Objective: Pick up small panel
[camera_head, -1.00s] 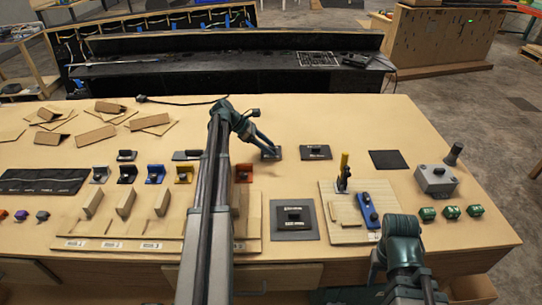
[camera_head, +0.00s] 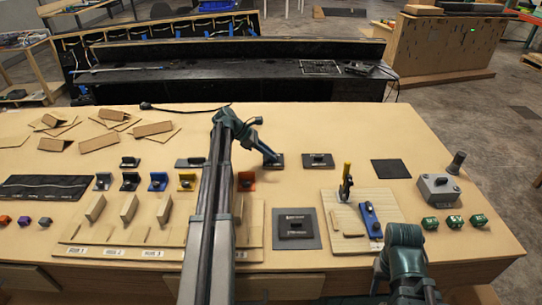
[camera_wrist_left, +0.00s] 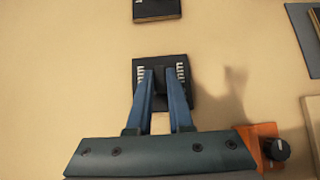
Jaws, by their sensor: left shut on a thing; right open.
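A small dark panel with white markings (camera_wrist_left: 178,74) lies between my left fingertips in the left wrist view. In the head view this small panel (camera_head: 277,161) is at the table's middle. My left gripper (camera_head: 268,155) reaches down to it from above and is shut on it; its blue fingers (camera_wrist_left: 162,92) cover part of the panel. I cannot tell whether the panel is clear of the table. My right gripper (camera_head: 392,285) is low at the table's front right, away from the panel, open; its fingertips are hard to make out.
Another dark panel (camera_head: 318,160) lies to the right, and a larger one (camera_head: 296,240) nearer. A wooden board (camera_head: 350,235) holds a yellow-handled tool (camera_head: 346,175) and a blue part (camera_head: 371,221). A grey box (camera_head: 437,188) and green blocks (camera_head: 453,222) are at right. An orange bracket (camera_head: 246,180) is close.

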